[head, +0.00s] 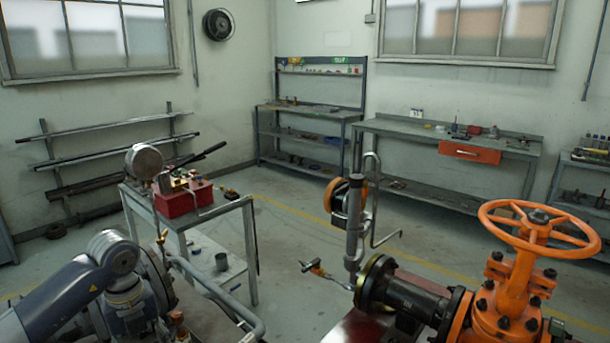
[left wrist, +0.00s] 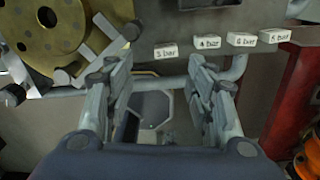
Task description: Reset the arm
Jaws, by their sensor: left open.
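My left arm (head: 75,290) comes in at the lower left of the head view, bent, beside a grey pump or motor body. Its gripper is outside the head view. In the left wrist view my left gripper (left wrist: 160,95) is open, with two grey fingers apart and nothing held between them. A grey pipe passes behind the fingers. My right gripper is in neither view. The orange gate valve (head: 515,290) with its orange handwheel (head: 540,228) stands at the lower right of the head view, clear of my left arm.
White blocks marked in bar (left wrist: 207,42) lie beyond the fingers, near a brass flange disc (left wrist: 75,40). A small table (head: 190,222) carries a red box and a gauge. Workbenches (head: 450,145) line the back wall. Open floor lies between.

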